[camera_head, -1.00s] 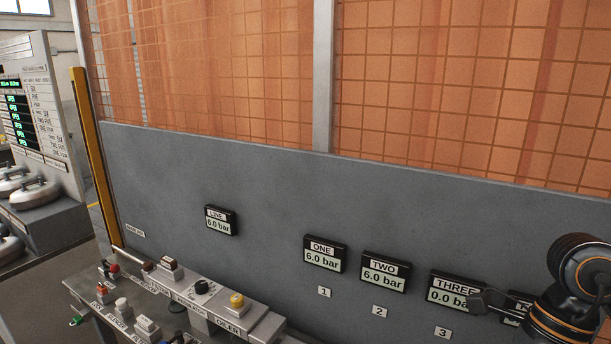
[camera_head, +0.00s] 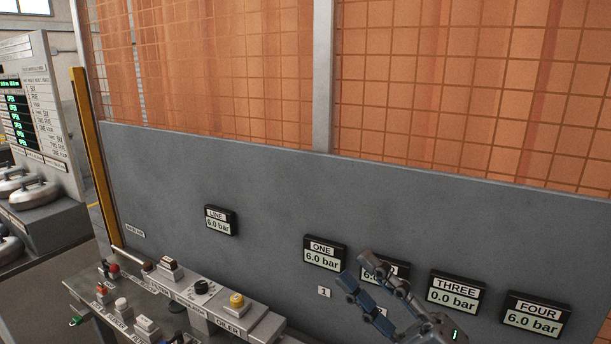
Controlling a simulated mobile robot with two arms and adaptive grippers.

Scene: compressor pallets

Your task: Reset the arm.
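My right gripper (camera_head: 357,268) comes in from the bottom right, in front of the grey panel. Its two dark fingers point up and left with a gap between them, and nothing shows in the gap. It covers most of the display TWO (camera_head: 400,267) and part of the label below it. My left gripper is not in view.
The grey panel (camera_head: 260,180) carries displays LINE (camera_head: 220,221), ONE (camera_head: 324,253), THREE (camera_head: 455,292) at 0.0 bar and FOUR (camera_head: 536,315) at 6.0 bar. A bench with knobs and buttons (camera_head: 236,300) stands lower left. An orange mesh screen (camera_head: 220,70) rises behind.

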